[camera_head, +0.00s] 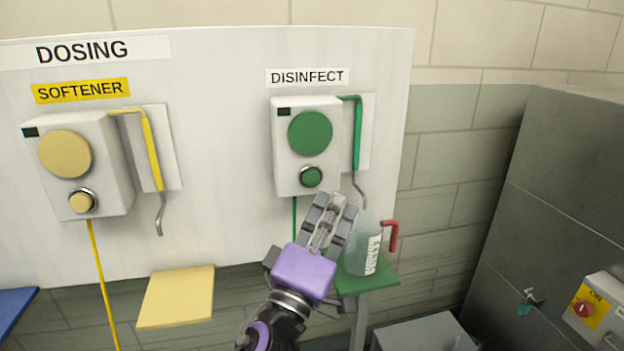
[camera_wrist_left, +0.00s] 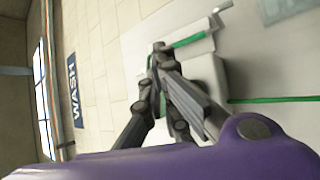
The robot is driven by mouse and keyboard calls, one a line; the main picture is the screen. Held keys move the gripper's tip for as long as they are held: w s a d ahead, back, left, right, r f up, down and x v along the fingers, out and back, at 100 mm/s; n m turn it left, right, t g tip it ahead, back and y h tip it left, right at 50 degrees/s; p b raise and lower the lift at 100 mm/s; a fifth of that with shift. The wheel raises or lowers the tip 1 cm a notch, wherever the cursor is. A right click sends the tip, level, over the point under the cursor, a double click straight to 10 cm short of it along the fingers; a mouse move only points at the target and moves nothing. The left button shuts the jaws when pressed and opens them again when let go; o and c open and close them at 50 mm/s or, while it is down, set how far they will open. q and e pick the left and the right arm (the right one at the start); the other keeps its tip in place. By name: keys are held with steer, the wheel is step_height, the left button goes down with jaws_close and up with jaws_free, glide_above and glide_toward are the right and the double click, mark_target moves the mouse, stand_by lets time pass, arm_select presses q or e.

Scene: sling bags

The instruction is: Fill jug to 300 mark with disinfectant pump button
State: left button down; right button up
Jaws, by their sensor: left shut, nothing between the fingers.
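The disinfect pump (camera_head: 284,150) is a white box on the board under a DISINFECT label, with a large green disc (camera_head: 310,132) and a small green button (camera_head: 312,177) in a metal ring below it. A clear jug (camera_head: 358,245) with a red handle stands upright on a green shelf (camera_head: 382,278), below the pump's bent metal spout; its liquid level cannot be made out. My left gripper (camera_head: 331,201) is shut and empty, just below the button and left of the jug, partly covering the shelf. Its fingers also show in the left wrist view (camera_wrist_left: 158,50). My right gripper is not in view.
A softener pump (camera_head: 110,190) with a yellow button and hose is on the left of the board, above an empty yellow shelf (camera_head: 176,297). A grey wall stands at right, with a red switch (camera_head: 584,309). A grey box (camera_head: 425,335) sits low beyond the green shelf.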

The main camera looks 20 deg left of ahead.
mark_target(311, 178)
arm_select(q)
steer(key=shift+w+a, duration=0.55)
steer(key=shift+w, duration=0.25)
steer(key=shift+w+a, duration=0.55)
steer(key=shift+w, duration=0.25)
steer(key=shift+w, duration=0.1)
steer(key=shift+w+a, duration=0.2)
steer(key=shift+w, duration=0.05)
stand_by(0.5)
steer(key=shift+w+a, duration=0.1)
steer(key=shift+w+a, duration=0.2)
steer(key=shift+w, duration=0.1)
stand_by(1.0)
stand_by(0.3)
stand_by(1.1)
